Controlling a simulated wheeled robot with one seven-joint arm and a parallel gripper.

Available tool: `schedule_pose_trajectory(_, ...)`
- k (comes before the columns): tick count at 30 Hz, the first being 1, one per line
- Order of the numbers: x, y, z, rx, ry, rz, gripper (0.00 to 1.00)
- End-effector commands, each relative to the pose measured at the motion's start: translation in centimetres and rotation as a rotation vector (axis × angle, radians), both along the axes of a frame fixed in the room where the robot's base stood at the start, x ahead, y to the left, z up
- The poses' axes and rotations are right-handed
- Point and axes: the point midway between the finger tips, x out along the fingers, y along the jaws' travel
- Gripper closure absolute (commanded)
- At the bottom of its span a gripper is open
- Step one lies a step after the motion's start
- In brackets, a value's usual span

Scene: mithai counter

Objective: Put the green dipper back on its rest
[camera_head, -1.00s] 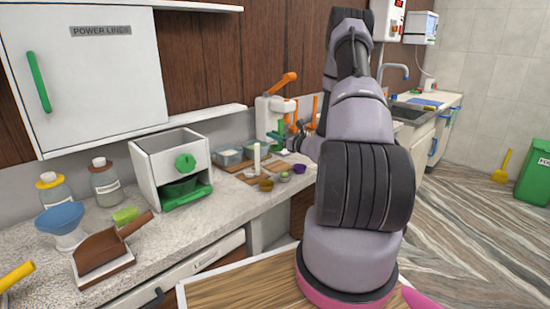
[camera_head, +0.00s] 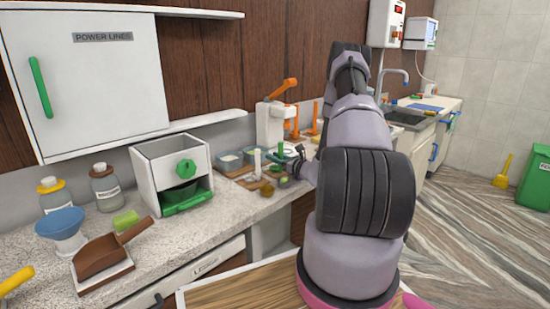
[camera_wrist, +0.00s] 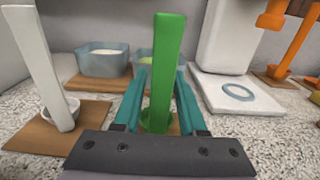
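The green dipper (camera_wrist: 165,65) stands upright between the two teal fingers of my gripper (camera_wrist: 163,80) in the wrist view. The fingers close on its handle from both sides. Its bowl end is low, close over a brown wooden rest (camera_wrist: 175,125); whether it touches is hidden by the fingers and palm. In the head view the green dipper (camera_head: 280,151) is small, at my gripper (camera_head: 297,160) above the counter. A white dipper (camera_wrist: 48,75) stands on a similar wooden rest (camera_wrist: 85,125) to the left.
Clear tubs (camera_wrist: 103,60) stand behind the rests. A white press (camera_head: 269,122) with an orange lever is behind, its white base (camera_wrist: 235,97) to the right.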

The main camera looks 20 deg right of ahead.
Motion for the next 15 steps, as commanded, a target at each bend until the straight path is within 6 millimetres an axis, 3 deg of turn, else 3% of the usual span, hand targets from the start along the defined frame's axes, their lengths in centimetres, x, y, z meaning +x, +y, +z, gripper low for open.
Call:
schedule_pose_trajectory(11,0.0,0.0,0.3,0.0,0.0,0.0,0.47)
schedule_pose_trajectory(15,-1.4,-0.6,0.2,0.001,0.003,-0.003,0.47)
